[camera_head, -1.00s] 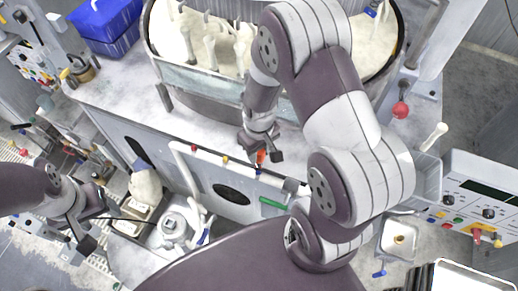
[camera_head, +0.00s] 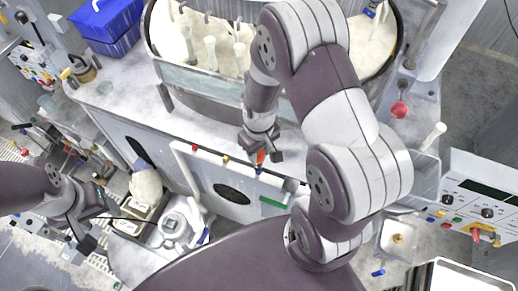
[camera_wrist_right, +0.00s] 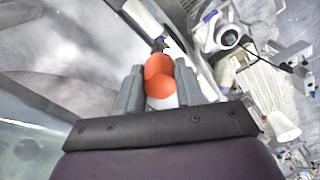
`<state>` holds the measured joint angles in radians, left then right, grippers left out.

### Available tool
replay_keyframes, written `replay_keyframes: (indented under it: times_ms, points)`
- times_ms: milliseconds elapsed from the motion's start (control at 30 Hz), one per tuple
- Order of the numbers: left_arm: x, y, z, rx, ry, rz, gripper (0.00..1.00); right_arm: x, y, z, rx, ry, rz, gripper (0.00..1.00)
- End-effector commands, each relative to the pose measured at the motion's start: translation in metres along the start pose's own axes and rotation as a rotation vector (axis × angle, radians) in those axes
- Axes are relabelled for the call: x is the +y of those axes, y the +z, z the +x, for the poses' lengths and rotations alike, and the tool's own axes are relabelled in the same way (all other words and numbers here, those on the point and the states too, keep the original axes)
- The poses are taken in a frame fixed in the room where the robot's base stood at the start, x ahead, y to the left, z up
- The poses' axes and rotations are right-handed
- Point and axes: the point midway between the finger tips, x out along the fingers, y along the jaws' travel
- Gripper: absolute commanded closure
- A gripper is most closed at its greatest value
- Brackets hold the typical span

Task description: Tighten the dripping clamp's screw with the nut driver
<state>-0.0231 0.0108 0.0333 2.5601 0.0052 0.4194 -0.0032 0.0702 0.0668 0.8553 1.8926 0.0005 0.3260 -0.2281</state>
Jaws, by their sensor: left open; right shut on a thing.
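My right gripper (camera_head: 262,149) is shut on the nut driver, whose orange handle (camera_head: 261,157) shows between the fingers, just above the white pipe along the machine's front. In the right wrist view the orange handle (camera_wrist_right: 159,68) stands between the two grey fingers, pointing toward the pipe. The pipe (camera_head: 208,157) carries small coloured parts: red (camera_head: 194,148), yellow (camera_head: 225,159) and blue (camera_head: 258,170). The blue one lies just below the nut driver; contact cannot be told. I cannot make out a screw or any drip. My left gripper (camera_head: 98,226) is open and empty at the left.
The round polishing tank (camera_head: 205,100) stands behind the pipe. A white pump-like device (camera_head: 174,222) stands lower left. A control panel (camera_head: 478,200) is at the right, a blue crate (camera_head: 105,25) at upper left.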

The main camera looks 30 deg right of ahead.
Motion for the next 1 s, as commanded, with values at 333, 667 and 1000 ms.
replay_keyframes:
  times_ms: [333, 667, 1000]
  points:
    - [0.0000, -0.0001, -0.0009, 0.000, 0.000, 0.000, 0.38, -0.0002, 0.0000, -0.0003, 0.001, 0.000, 0.000, 1.00]
    - [0.0000, -0.0005, -0.0035, 0.000, 0.000, 0.000, 0.38, -0.0005, 0.0002, -0.0003, 0.001, 0.000, 0.000, 1.00]
    - [0.0000, -0.0001, -0.0003, 0.000, 0.000, 0.000, 0.38, -0.0005, 0.0002, 0.0036, 0.001, 0.000, 0.000, 1.00]
